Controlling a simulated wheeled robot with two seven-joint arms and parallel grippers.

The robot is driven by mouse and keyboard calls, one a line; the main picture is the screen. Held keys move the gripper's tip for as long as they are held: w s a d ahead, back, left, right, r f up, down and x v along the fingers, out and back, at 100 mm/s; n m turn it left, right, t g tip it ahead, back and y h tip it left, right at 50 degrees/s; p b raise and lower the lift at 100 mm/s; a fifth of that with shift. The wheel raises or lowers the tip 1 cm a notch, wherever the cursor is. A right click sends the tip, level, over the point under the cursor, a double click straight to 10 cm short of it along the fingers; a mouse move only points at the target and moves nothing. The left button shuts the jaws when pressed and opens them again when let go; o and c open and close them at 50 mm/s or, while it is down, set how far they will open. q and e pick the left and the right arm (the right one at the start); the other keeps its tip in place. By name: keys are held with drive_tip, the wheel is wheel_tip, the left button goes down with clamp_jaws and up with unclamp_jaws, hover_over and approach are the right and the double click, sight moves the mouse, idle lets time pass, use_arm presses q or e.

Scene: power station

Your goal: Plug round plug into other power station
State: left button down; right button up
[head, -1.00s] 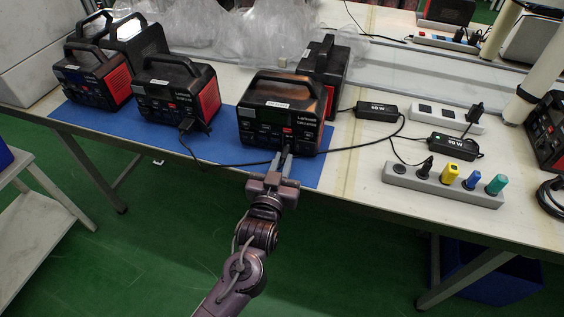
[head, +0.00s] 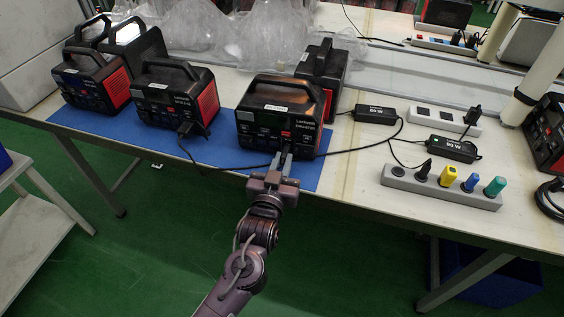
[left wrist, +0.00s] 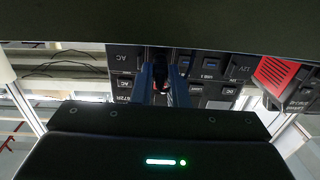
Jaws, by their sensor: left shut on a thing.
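The black power station with a top handle (head: 279,128) stands on the blue mat, its front facing me. My left gripper (head: 283,158) is at its lower front, shut on the round plug. The fingers mostly hide the plug in the head view. In the left wrist view a small dark part of the plug (left wrist: 160,72) shows between the fingertips, against a panel with AC, USB, 12V and DC labels. I cannot tell whether it sits in a socket. Another power station (head: 174,97) stands to the left with a black plug (head: 186,128) at its front. My right gripper is out of view.
A third power station (head: 91,82) stands farther left. Black adapters (head: 375,115) and a grey power strip (head: 400,181) with several plugs lie to the right. A black cable crosses the mat.

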use_arm(q)
drive_tip(key=shift+w, duration=0.15)
drive_tip(key=c, duration=1.3)
unclamp_jaws()
drive_tip(key=shift+c, duration=0.2)
drive_tip(key=shift+s+f, duration=0.15)
drive_tip(key=shift+s, duration=0.3)
drive_tip(key=v, duration=0.7)
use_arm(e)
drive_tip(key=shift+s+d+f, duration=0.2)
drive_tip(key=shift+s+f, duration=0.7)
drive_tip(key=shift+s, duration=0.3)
use_arm(q)
drive_tip(key=shift+a, duration=0.1)
drive_tip(key=shift+w, duration=0.1)
